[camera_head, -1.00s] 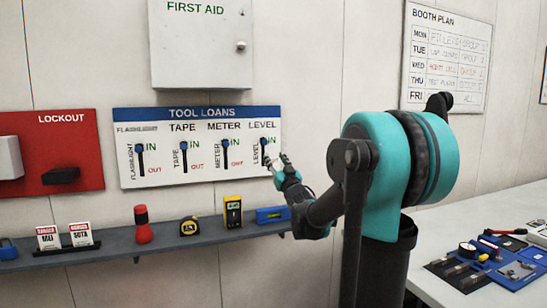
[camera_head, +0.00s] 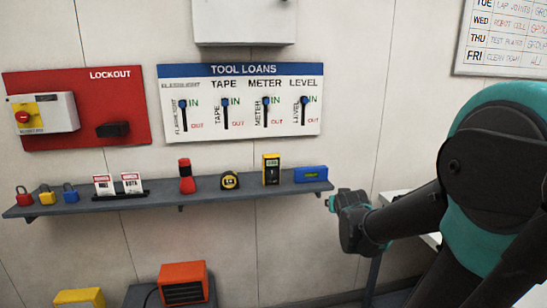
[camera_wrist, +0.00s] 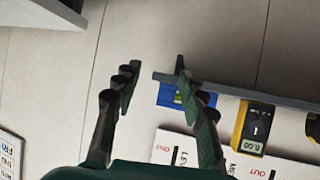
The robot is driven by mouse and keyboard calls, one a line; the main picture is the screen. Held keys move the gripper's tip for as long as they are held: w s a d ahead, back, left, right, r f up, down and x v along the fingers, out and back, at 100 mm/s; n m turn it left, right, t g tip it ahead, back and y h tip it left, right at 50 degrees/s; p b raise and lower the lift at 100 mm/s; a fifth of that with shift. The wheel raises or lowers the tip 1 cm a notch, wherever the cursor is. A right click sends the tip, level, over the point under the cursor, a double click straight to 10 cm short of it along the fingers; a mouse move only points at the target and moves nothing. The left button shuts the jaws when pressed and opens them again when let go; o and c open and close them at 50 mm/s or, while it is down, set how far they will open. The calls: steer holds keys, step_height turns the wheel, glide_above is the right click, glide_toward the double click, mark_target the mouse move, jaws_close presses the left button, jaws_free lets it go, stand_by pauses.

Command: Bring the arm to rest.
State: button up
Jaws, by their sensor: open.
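My arm reaches in from the right in the head view, bent, with its wrist low beside the right end of the grey shelf (camera_head: 85,204). My gripper (camera_head: 333,203) is mostly hidden behind the wrist there. The blue level (camera_head: 311,174) lies on the shelf's right end, left of my gripper; in the wrist view the level (camera_wrist: 186,97) shows partly behind the right finger. I cannot tell how far the finger is from it.
The tool loans board (camera_head: 240,130) hangs above the shelf, its sliders up at IN. The shelf holds a yellow meter (camera_head: 271,169), tape measure (camera_head: 230,181), red flashlight (camera_head: 186,177), signs and padlocks. An orange heater-like box (camera_head: 183,284) stands below. A white table (camera_head: 398,197) is behind my arm.

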steer(key=s+a+f+g, duration=0.1)
steer(key=s+f+g, duration=0.3)
steer(key=s+f, duration=0.4)
steer(key=s+a+f+n+g+y, duration=0.1)
steer(key=s+f+g, duration=0.3)
steer(key=s, duration=1)
step_height(320, 180, down, 4)
steer(key=shift+s+a+r, duration=0.15)
steer(key=shift+s+a, duration=0.05)
steer(key=shift+a, duration=0.35)
stand_by(0.8)
